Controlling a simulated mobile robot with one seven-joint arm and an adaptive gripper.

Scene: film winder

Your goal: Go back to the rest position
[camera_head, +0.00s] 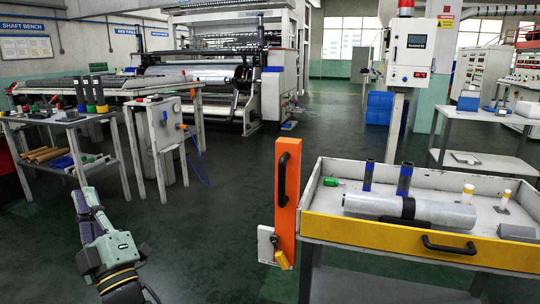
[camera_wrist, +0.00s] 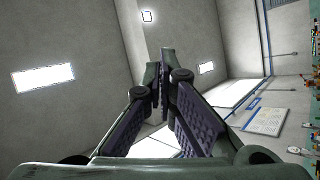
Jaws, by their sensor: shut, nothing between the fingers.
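My gripper (camera_head: 84,202) is at the lower left of the head view, raised above the floor and apart from everything around it. Its green body and dark purple finger pads show there. In the wrist view my gripper (camera_wrist: 163,62) has its fingertips together with nothing between them.
A drawer table (camera_head: 400,228) with a yellow front and a metal roll (camera_head: 410,210) stands at right. An orange post (camera_head: 287,187) with a black handle is at its left. A shaft bench (camera_head: 98,124) is at left. The middle floor (camera_head: 225,190) is clear.

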